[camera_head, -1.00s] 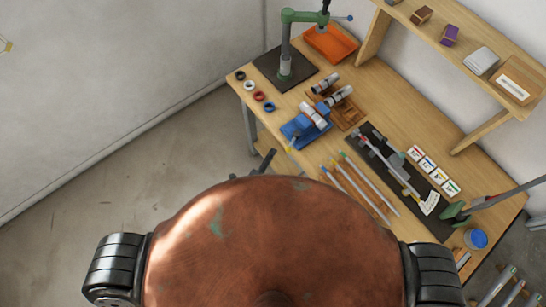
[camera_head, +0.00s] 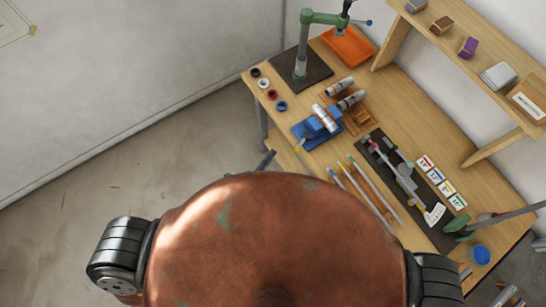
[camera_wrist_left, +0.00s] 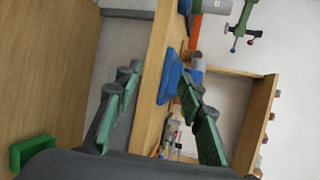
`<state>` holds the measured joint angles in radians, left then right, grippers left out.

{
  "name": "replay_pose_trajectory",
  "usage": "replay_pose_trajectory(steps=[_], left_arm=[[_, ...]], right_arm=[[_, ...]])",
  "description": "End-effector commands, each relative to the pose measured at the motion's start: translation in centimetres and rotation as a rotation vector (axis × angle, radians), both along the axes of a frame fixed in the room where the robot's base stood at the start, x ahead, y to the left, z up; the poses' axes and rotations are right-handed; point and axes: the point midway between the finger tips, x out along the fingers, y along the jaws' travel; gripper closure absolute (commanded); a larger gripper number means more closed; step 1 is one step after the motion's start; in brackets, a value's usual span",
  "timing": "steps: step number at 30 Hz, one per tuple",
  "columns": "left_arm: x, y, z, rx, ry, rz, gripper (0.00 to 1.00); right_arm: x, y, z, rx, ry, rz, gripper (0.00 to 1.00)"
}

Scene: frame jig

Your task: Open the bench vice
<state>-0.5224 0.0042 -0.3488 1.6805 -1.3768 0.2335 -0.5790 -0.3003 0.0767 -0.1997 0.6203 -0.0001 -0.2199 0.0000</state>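The blue bench vice (camera_head: 318,131) sits near the left front edge of the workbench, with a pale grey cylinder (camera_head: 324,118) across its top. A small yellowish bar shows at its front; I cannot tell how far apart the jaws are. The vice's blue body also shows in the left wrist view (camera_wrist_left: 171,78), partly behind the fingers. My left gripper (camera_wrist_left: 157,75) is open, its two green-padded fingers apart with nothing clearly held between them. In the head view only a dark tip of my left gripper (camera_head: 266,160) shows, just short of the bench's front edge.
A green drill press (camera_head: 302,55) and an orange tray (camera_head: 347,46) stand at the back left of the bench. Several coloured rings lie along the left edge. Long rods and a dark mat (camera_head: 435,232) lie right of the vice. A shelf rises behind.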

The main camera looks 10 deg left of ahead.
Motion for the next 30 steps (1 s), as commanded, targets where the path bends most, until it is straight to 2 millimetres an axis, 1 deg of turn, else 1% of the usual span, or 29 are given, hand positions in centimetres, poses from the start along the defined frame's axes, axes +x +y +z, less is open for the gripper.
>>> replay_pose_trajectory(steps=[3,9,26,30], left_arm=[[-0.4,0.7,0.2,0.0,0.0,0.001,0.64],[-0.9,1.5,0.4,0.0,0.001,0.0,0.64],[-1.0,1.6,0.4,-0.001,0.0,0.0,0.64],[-1.8,2.0,0.7,0.0,0.0,0.001,0.64]], right_arm=[[0.0,0.4,0.1,0.004,-0.001,-0.002,0.54],[0.0,0.2,0.2,0.002,-0.001,-0.001,0.54],[0.0,-0.7,0.3,-0.008,0.001,0.003,0.54],[0.0,-0.5,0.3,-0.005,0.0,0.002,0.54]])
